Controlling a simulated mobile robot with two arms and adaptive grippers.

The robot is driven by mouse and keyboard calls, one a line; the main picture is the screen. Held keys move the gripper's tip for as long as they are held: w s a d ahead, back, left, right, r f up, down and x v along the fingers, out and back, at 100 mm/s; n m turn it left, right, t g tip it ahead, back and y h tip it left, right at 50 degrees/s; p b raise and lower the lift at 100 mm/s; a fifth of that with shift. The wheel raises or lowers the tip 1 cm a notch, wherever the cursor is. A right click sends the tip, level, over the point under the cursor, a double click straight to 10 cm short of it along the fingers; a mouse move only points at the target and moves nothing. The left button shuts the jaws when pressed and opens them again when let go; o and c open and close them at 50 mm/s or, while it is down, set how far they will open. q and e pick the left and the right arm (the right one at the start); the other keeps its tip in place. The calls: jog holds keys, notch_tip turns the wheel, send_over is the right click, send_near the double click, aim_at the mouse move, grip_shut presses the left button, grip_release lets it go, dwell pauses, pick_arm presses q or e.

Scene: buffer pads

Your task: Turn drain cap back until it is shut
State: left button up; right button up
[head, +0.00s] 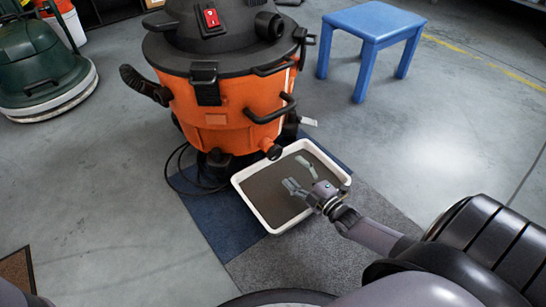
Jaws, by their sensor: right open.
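The drain cap (274,152) is a small round orange-and-dark piece at the lower front of the orange wet vacuum (221,118). It sits over the edge of a white tray; its turn position is too small to tell. My right gripper (297,172) is open and empty, its fingers spread above the tray, just below and right of the cap and apart from it. Only a bit of my left arm shows at the bottom left corner; its gripper is out of view.
The white tray (242,197) holds murky brown-grey content and stands on blue and grey mats (213,216). A black cable (172,178) loops left of it. A blue stool (372,22) stands at the back right, a green floor machine (42,68) at the left. The right floor is clear.

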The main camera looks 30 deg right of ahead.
aim_at(277, 155)
jog(key=w+b, duration=0.1)
jog(key=w, duration=0.2)
jog(key=w+b, duration=0.2)
jog(key=w, duration=0.1)
jog(key=w+b, duration=0.2)
jog(key=w, duration=0.1)
jog(key=shift+w+a+f, duration=0.15)
jog(key=shift+a+f, duration=0.05)
jog(key=shift+a, duration=0.2)
jog(key=shift+w+r+b, duration=0.1)
jog(key=shift+w+b, duration=0.4)
jog(key=shift+w, duration=0.1)
jog(key=shift+c, duration=0.3)
jog(key=c, duration=1.1)
